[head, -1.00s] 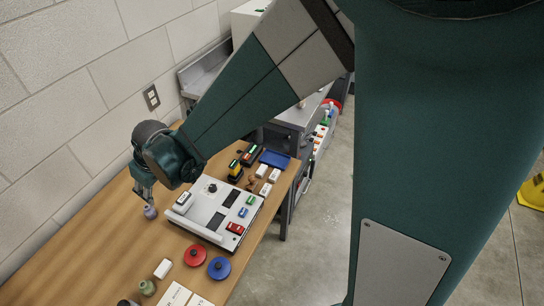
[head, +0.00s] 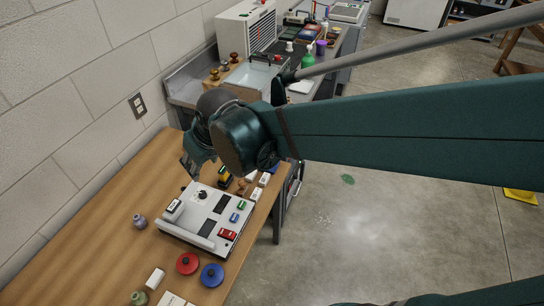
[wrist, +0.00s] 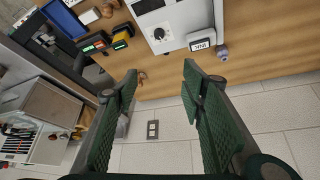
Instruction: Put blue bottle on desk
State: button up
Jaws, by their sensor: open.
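A small bluish-grey bottle (head: 140,222), the likeliest blue bottle, stands upright on the wooden desk (head: 105,245), left of a white control box. It also shows in the wrist view (wrist: 222,51), beyond the right fingertip and apart from it. My gripper (head: 189,167) is above the desk's far end, behind the box, away from the bottle. In the wrist view my gripper (wrist: 158,82) has its two green fingers spread wide with nothing between them.
The white control box (head: 212,215) sits mid-desk. A red disc (head: 187,263), a blue disc (head: 212,275), a white block (head: 155,278) and a green bottle (head: 139,297) are nearer. A grey bench with several items stands beyond. The desk's left side is clear.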

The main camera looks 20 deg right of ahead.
jog(key=s+d+r+m+t+h, duration=0.1)
jog(key=s+d+m, duration=0.1)
jog(key=s+d, duration=0.5)
jog(key=s+d+r+m+h, duration=0.1)
jog(key=s+d+r+m, duration=0.1)
jog(key=s+d, duration=0.5)
jog(key=d, duration=0.4)
jog(key=shift+r+m+t, duration=0.3)
jog(key=shift+t, duration=0.1)
